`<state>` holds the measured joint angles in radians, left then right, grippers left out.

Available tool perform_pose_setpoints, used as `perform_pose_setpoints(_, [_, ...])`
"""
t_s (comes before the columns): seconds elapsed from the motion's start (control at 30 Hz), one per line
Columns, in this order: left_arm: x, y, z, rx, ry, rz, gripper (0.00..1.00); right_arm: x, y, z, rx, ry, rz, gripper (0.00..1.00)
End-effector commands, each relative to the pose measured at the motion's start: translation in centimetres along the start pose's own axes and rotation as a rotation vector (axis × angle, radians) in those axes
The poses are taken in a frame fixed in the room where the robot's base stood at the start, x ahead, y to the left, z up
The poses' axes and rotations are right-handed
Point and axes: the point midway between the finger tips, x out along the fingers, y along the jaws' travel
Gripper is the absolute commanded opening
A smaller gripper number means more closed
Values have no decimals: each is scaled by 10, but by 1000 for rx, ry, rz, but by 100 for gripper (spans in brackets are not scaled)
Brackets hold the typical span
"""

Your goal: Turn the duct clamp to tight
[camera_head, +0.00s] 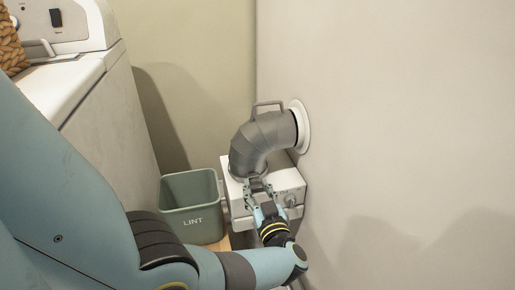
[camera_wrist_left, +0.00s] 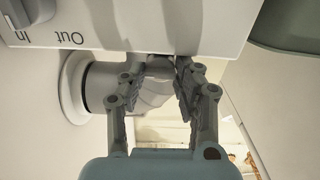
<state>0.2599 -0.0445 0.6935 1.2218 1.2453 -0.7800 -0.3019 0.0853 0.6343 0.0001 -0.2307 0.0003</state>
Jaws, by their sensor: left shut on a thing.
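A grey duct elbow (camera_head: 262,140) runs from a round white wall collar (camera_head: 302,126) down to a white box (camera_head: 287,180). My left gripper (camera_head: 260,187) is at the box's top edge, by the duct's lower end. My right gripper is not in view.
A round knob (camera_head: 290,200) is on the box front; "In" and "Out" show upside down in the left wrist view. A green LINT bin (camera_head: 192,224) stands left of the box. A white appliance (camera_head: 95,90) is at the left. The right wall is bare.

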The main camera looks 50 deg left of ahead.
Motion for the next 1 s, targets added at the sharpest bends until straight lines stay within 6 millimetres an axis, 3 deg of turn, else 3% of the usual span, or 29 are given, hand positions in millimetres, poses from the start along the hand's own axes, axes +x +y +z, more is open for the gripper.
perform_pose_setpoints(0.4, [0, 1, -1, 462, 0, 0, 0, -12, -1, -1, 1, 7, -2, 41])
perform_pose_setpoints(0.73, [-1, 1, 1, 498, 0, 0, 0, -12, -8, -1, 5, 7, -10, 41])
perform_pose_setpoints(0.77, [-1, 0, 1, 497, 0, 0, 34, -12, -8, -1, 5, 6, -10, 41])
perform_pose_setpoints(0.9, [0, 1, 0, 496, 0, 0, 52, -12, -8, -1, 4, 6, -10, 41])
perform_pose_setpoints(1.0, [0, 1, 0, 496, 0, 0, 54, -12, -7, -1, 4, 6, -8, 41])
